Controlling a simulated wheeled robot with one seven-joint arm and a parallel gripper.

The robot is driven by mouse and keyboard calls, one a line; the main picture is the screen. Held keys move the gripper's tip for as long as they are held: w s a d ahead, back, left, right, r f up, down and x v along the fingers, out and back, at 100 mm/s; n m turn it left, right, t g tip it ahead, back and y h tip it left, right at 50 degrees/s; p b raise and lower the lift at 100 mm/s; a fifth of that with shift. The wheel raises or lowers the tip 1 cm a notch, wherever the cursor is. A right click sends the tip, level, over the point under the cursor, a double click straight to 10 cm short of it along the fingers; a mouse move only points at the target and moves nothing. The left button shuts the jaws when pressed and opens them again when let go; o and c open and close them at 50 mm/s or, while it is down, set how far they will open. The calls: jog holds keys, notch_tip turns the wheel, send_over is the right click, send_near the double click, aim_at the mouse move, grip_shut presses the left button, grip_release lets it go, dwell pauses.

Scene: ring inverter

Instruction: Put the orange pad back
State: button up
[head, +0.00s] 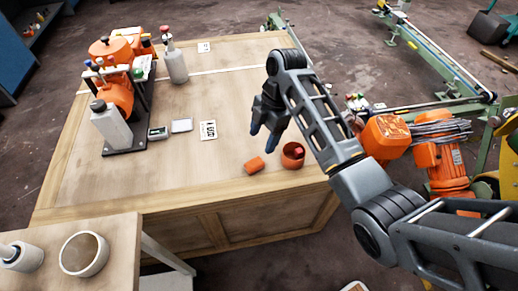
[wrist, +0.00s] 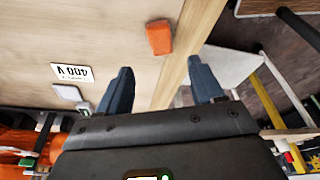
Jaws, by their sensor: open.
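The orange pad (head: 254,165) lies on the wooden table near its front edge. It also shows as an orange block in the wrist view (wrist: 159,38), beyond the fingertips and roughly between them. My gripper (head: 262,140) is open and empty, above the table behind the pad in the head view. Its two dark blue fingers (wrist: 160,68) are spread apart in the wrist view and do not touch the pad. A round orange container (head: 292,155) with something red inside stands just right of the pad.
A white card with black print (head: 208,130) and a small grey-white tray (head: 181,125) lie left of my gripper. An orange machine (head: 116,92) and a grey bottle (head: 175,63) stand farther back. The middle of the table is mostly clear.

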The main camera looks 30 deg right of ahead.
jog(key=shift+v, duration=1.3)
jog(key=s+a+f+m, duration=0.1)
jog(key=f, duration=0.1)
jog(key=s+a+f+m+t, duration=0.1)
jog(key=a+f, duration=0.1)
jog(key=s+a+f, duration=0.1)
jog(key=s+f, duration=0.1)
jog(key=shift+a+f+m+t, duration=0.2)
jog(key=shift+f+m+t, duration=0.05)
jog(key=shift+m+t, duration=0.15)
jog(key=s+a+f+m+t, duration=0.1)
jog(key=s+f+m+t, duration=0.15)
jog(key=s, duration=0.25)
jog(key=s+a+f+m+t+h, duration=0.1)
jog(key=s+a+m, duration=0.15)
jog(key=s, duration=0.25)
jog(key=s+a+f+m+t, duration=0.1)
jog(key=s+m+t, duration=0.15)
jog(key=s, duration=0.25)
jog(key=s+d+r+m+t+h, duration=0.3)
jog(key=s+r+m, duration=0.45)
jog(key=s, duration=0.65)
jog(key=s+d+r+t, duration=0.1)
jog(key=s+r, duration=0.3)
jog(key=r, duration=0.4)
jog(key=s+d+r+m+t, duration=0.1)
jog(key=s+r+t, duration=0.2)
jog(key=r, duration=0.5)
jog(key=shift+s+r+y, duration=0.3)
jog(key=shift+s+y, duration=0.1)
